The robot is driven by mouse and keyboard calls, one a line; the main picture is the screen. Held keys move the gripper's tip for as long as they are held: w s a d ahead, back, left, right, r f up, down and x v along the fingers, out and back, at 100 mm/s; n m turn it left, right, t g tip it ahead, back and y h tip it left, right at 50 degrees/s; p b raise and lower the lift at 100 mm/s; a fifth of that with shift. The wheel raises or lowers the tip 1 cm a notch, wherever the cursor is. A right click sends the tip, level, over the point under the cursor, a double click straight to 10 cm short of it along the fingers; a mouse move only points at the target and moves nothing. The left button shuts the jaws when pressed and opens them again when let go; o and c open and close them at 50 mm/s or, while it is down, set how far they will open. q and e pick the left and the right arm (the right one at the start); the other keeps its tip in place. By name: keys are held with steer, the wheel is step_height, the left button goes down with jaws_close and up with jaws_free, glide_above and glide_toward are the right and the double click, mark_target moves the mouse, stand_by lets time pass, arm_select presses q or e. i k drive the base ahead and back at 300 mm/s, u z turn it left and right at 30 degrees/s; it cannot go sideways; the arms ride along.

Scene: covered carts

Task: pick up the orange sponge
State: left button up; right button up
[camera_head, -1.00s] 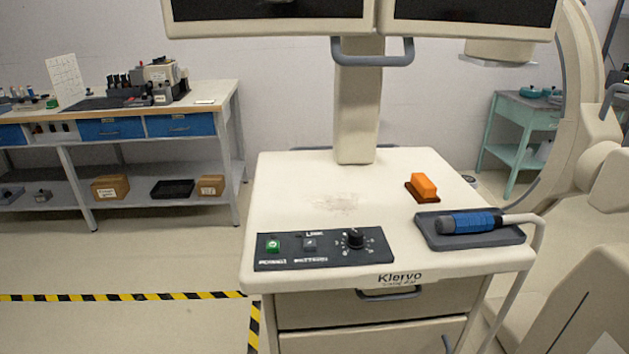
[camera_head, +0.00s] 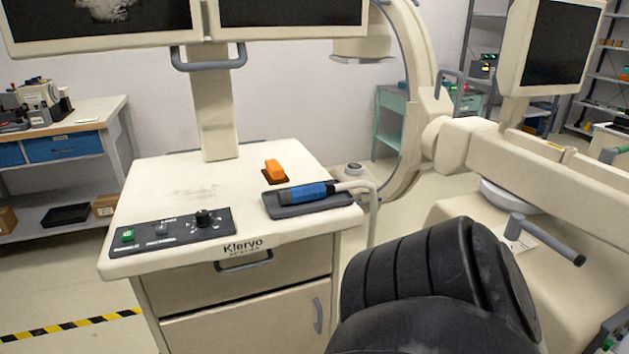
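The orange sponge (camera_head: 275,169) is a small block on the cream cart top (camera_head: 165,179). It sits on a dark reddish-brown base (camera_head: 275,180), toward the back right of the top, behind a dark grey tray (camera_head: 296,209). A blue-handled tool (camera_head: 308,192) with a grey end lies on the tray. Nothing covers the sponge. Neither of my grippers shows in this view.
The control panel (camera_head: 173,231) with a knob is at the cart's front. The monitor post (camera_head: 214,110) rises at the back. A pale handle rail (camera_head: 374,210) curves beside the tray. A large black ribbed shape (camera_head: 430,285) fills the lower right; I cannot tell what it belongs to.

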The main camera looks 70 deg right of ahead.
mark_target(274, 173)
steer(key=u, duration=0.3)
steer(key=k, duration=0.3)
steer(key=z, duration=1.3)
